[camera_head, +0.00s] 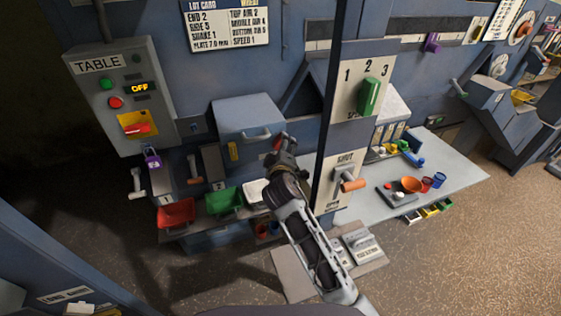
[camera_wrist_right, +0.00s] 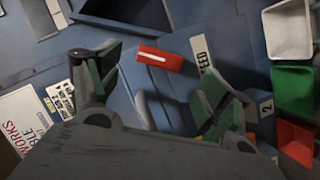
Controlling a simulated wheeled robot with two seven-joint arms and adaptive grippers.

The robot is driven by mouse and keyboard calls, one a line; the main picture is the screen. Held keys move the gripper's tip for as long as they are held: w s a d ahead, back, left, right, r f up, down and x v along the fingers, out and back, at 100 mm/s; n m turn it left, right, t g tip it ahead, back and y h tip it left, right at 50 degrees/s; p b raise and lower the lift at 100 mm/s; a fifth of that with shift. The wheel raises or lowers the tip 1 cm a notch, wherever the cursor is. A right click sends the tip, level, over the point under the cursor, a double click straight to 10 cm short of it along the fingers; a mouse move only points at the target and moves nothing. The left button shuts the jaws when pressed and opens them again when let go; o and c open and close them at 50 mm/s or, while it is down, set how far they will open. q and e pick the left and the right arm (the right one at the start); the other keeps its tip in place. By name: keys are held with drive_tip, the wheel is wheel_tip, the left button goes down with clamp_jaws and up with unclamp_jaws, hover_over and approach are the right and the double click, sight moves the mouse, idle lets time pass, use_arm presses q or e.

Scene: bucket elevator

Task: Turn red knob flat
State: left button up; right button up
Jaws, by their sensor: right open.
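A red bar-shaped knob (camera_wrist_right: 160,58) with a white line along it shows in the right wrist view, beside a white label reading FEED (camera_wrist_right: 204,60). It lies slightly slanted there, just past my right gripper's fingertips and in the gap between them. My right gripper (camera_wrist_right: 166,80) is open, with green finger pads. In the head view the right gripper (camera_head: 284,146) is by the blue machine front and hides most of the knob; a small red patch (camera_head: 277,143) shows. I cannot tell whether the fingers touch it. My left gripper is not in view.
A TABLE panel (camera_head: 112,83) at left has a red switch on a yellow plate (camera_head: 136,126). Red (camera_head: 176,212), green (camera_head: 224,200) and white (camera_head: 255,191) bins sit below the gripper.

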drive_tip(key=v, duration=0.7)
drive_tip(key=shift+s, duration=0.15)
drive_tip(key=shift+c, duration=0.3)
